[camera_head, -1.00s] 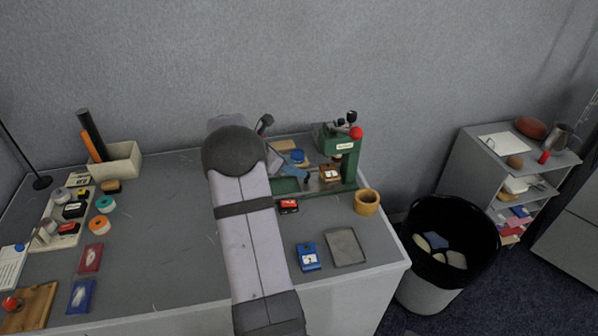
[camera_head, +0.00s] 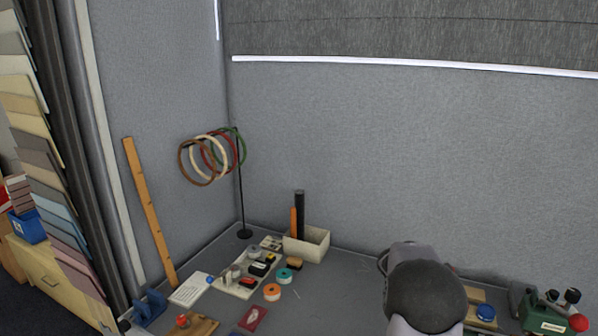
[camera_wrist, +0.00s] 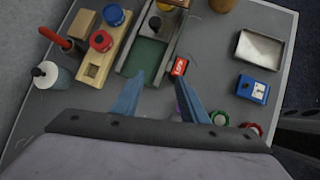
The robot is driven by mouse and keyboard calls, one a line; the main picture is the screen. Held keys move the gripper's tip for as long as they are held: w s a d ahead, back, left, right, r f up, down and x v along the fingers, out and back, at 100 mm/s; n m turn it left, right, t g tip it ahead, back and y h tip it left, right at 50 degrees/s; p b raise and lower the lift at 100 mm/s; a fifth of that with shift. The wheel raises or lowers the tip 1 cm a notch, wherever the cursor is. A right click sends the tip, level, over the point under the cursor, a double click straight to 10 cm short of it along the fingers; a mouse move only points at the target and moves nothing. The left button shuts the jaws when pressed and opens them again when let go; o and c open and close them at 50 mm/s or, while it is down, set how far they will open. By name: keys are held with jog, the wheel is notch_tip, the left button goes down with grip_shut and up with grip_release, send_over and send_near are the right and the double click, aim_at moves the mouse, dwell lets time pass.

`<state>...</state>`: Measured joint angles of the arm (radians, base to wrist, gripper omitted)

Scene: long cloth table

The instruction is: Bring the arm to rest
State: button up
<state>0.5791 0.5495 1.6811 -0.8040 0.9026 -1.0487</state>
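My arm (camera_head: 425,292) shows at the lower right of the head view, with its dark rounded joint in front of the table. My gripper is outside the head view. In the wrist view my gripper (camera_wrist: 160,82) has two blue fingers spread apart over the table. No object shows held between them; the green base plate (camera_wrist: 146,53) and a small red box (camera_wrist: 179,67) lie beyond the fingertips.
The grey table (camera_head: 345,290) has free room left of my arm. A green press (camera_head: 545,314) stands right of it. A cream box (camera_head: 314,243) with rolls and a hoop stand (camera_head: 241,190) are at the back left. A grey tray (camera_wrist: 258,50) and blue device (camera_wrist: 252,89) lie right of my gripper.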

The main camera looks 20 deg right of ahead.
jog(key=s+a+r+m+t+y+p, duration=0.2)
jog(key=a+m+y, duration=0.3)
jog(key=a, duration=1.9)
jog(key=s+a+m+y+p, duration=0.2)
jog(key=s+a+m, duration=0.55)
jog(key=a, duration=0.75)
notch_tip(320, 180, down, 15)
jog(key=s+n+b, duration=0.1)
jog(key=b, duration=1.3)
jog(key=shift+s+d, duration=0.15)
jog(key=shift+d, duration=0.1)
jog(key=shift+r, duration=0.1)
